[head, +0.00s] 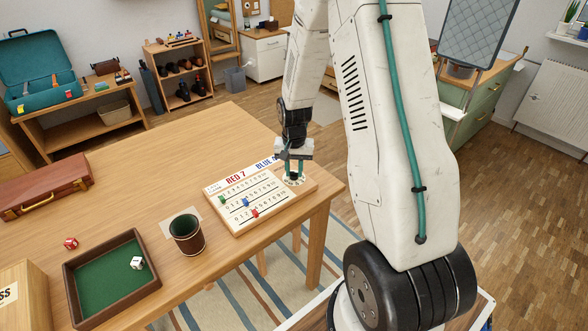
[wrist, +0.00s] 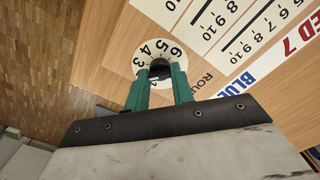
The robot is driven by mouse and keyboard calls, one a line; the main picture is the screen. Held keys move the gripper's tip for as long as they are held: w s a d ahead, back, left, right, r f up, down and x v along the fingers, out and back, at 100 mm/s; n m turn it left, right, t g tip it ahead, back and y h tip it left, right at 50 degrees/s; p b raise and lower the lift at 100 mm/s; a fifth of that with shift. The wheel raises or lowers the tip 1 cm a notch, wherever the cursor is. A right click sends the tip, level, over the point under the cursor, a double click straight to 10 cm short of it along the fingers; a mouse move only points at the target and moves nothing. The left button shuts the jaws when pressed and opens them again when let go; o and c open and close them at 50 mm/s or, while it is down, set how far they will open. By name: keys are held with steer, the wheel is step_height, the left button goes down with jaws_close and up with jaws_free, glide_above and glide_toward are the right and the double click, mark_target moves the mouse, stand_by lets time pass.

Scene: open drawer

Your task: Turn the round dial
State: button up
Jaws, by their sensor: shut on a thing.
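The round dial is a white disc with black numbers and a dark centre knob. In the wrist view the dial (wrist: 146,52) is partly covered by my gripper (wrist: 160,72), whose two green fingers are closed around the dark knob (wrist: 159,66). In the head view the dial (head: 294,181) lies at the right end of the wooden score board (head: 312,186), with my gripper (head: 293,174) pointing down on it from above.
The board's white panel (head: 262,207) carries green, blue and red sliders. A dice cup (head: 187,235), a green-lined tray (head: 85,275) with a white die, and a red die (head: 71,243) stand to the left. The table's right edge is close to the board.

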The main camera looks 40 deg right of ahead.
mark_target(294, 172)
steer(key=m, duration=0.4)
steer(key=shift+m, duration=0.7)
steer(key=o, duration=1)
steer(key=shift+r, duration=0.1)
step_height(294, 172, up, 8)
steer(key=shift+f, duration=0.15)
